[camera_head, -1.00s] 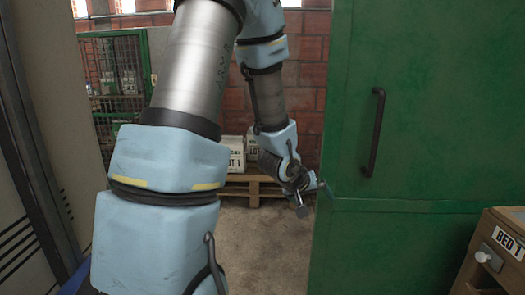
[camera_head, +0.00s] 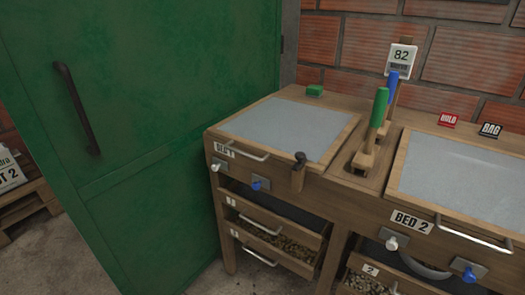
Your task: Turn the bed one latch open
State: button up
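The bed one unit (camera_head: 243,158) stands right of the green cabinet, with a pale flat top panel (camera_head: 290,128) and a label on its front. Its front carries a white knob (camera_head: 217,167), a blue knob (camera_head: 258,185) and a metal bar handle (camera_head: 241,151). A wooden piece with a dark knob (camera_head: 299,160) stands upright at the front right corner of the panel. I cannot tell for certain which of these is the latch. My gripper and arm are out of view.
A tall green cabinet (camera_head: 150,120) fills the left. Bed two's panel (camera_head: 455,185) is at the right, with green (camera_head: 379,108) and blue (camera_head: 391,90) handled levers between the beds. Drawers (camera_head: 275,238) holding loose material sit below. Bare floor (camera_head: 50,260) shows at lower left.

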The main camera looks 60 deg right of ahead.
aim_at(300, 156)
jog(key=z, duration=0.4)
jog(key=k+l+z, duration=0.1)
jog(key=z, duration=0.3)
jog(key=l+z, duration=0.1)
jog(key=z, duration=0.25)
jog(key=l+z, duration=0.1)
jog(key=z, duration=0.3)
jog(key=k, duration=0.05)
